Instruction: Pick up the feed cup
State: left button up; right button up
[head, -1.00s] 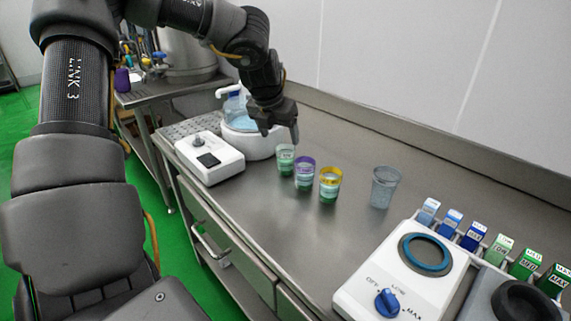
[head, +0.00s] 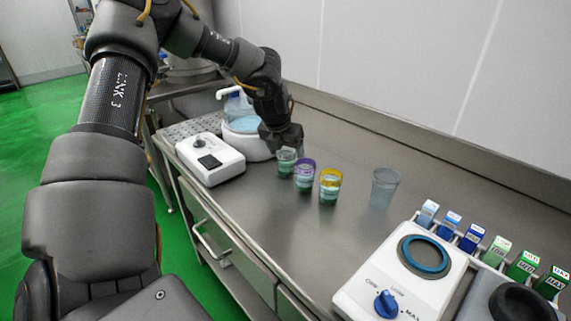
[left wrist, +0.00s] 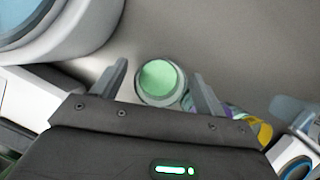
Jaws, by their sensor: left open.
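Three small cups with green in them stand in a row on the steel bench: a pale-rimmed cup (head: 286,163), a purple-rimmed cup (head: 304,176) and a yellow-rimmed cup (head: 329,188). No readable label shows which is the feed cup. My left gripper (head: 288,148) is open and low at the pale-rimmed cup, partly hiding its top. In the left wrist view, the pale-rimmed cup (left wrist: 162,82) lies between the spread fingers of my left gripper (left wrist: 161,85), with a gap on each side. My right gripper is not in view.
A clear empty cup (head: 384,188) stands to the right. A white scale-like device (head: 210,160) and a white round bath (head: 256,144) sit close at left. A dial machine (head: 385,278) and several coloured cartons (head: 473,238) are at front right. The bench middle is clear.

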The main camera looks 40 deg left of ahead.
pick_arm(q)
jog(key=shift+c, duration=0.3)
jog(key=c, duration=1.1)
jog(key=shift+w+r, duration=0.1)
jog(key=shift+r, duration=0.4)
jog(key=r, duration=0.2)
jog(key=shift+s+r, duration=0.2)
jog(key=shift+r, duration=0.15)
jog(key=s+d+r, duration=0.1)
jog(key=s+r, duration=0.2)
jog(key=s, duration=0.1)
jog(key=s+d+r+b, duration=0.1)
jog(key=s+r, duration=0.2)
jog(key=s, duration=0.2)
jog(key=s+d+r+b, duration=0.1)
jog(key=s+r, duration=0.2)
jog(key=s, duration=0.1)
jog(key=shift+s+r, duration=0.15)
jog(key=shift+s, duration=0.1)
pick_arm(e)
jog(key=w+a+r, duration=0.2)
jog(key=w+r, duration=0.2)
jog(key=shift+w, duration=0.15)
